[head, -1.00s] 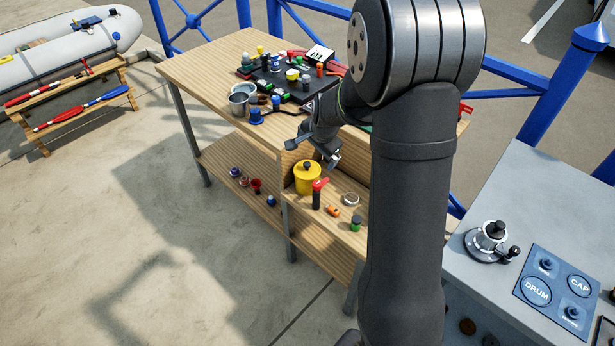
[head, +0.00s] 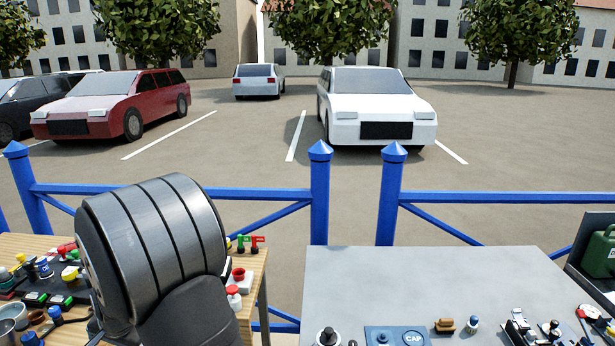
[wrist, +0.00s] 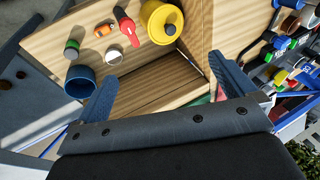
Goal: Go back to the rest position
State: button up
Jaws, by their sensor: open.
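My gripper (wrist: 166,92) shows in the wrist view with its two fingers wide apart and nothing between them. Below it is a wooden shelf (wrist: 160,80) of the workbench. My gripper is not seen in the head view, where only my upper arm stands in front of the wooden bench (head: 255,275) at the left.
In the wrist view, a yellow pot (wrist: 163,22), a red-handled item (wrist: 125,25), a green-topped jar (wrist: 72,48) and a blue cup (wrist: 80,80) stand near the fingers. The head view shows a grey counter (head: 400,285), a blue railing (head: 320,195) and parked cars.

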jog(key=x, duration=0.9)
jog(key=v, duration=0.6)
